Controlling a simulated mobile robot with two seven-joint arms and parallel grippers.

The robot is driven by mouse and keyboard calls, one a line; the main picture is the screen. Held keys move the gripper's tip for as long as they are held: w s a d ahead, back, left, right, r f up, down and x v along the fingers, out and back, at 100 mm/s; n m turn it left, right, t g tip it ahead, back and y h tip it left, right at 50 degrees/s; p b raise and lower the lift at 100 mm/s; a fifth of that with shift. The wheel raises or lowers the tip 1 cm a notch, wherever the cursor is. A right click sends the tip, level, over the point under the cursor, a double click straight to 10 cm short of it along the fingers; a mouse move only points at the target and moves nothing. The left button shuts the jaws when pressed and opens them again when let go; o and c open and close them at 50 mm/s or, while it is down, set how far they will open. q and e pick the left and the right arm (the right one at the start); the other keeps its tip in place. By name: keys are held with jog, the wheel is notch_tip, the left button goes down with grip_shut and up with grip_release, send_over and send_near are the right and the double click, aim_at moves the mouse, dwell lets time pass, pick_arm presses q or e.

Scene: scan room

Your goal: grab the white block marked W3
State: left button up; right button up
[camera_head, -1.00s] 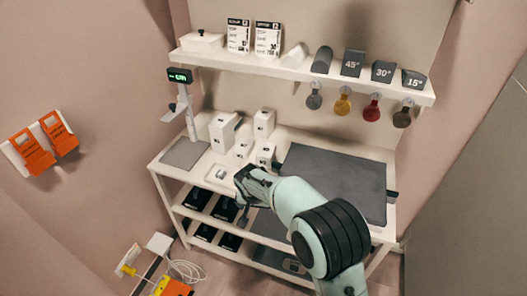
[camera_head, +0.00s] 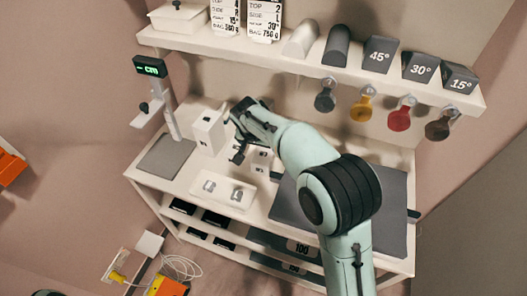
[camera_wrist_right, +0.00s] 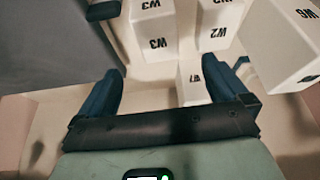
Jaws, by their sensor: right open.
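The white block marked W3 (camera_wrist_right: 153,38) shows at the top of the right wrist view, left of centre, with its label on two faces. My right gripper (camera_wrist_right: 165,82) is open, and W3 stands beyond its fingertips, apart from them. The white block W2 (camera_wrist_right: 212,32) is just right of W3. The smaller block W1 (camera_wrist_right: 192,82) is nearer, between the fingers' lines of reach but not held. In the head view my right gripper (camera_head: 244,128) is over the block group and hides part of it; I cannot tell which block there is W3. My left gripper is not in view.
A larger white block (camera_wrist_right: 282,48) stands close on the right in the wrist view. In the head view, a scale plate (camera_head: 166,157), a small white tray (camera_head: 222,190) and a dark mat (camera_head: 385,215) surround the blocks. A shelf (camera_head: 320,67) with hanging weights overhangs behind.

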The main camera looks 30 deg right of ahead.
aim_at(263, 155)
jog(key=x, duration=0.7)
jog(key=shift+s, duration=0.1)
jog(key=x, duration=0.6)
jog(key=shift+r, duration=0.1)
jog(key=shift+f, duration=0.3)
jog(key=shift+r, duration=0.1)
jog(key=c, duration=1.3)
jog(key=shift+r, duration=0.1)
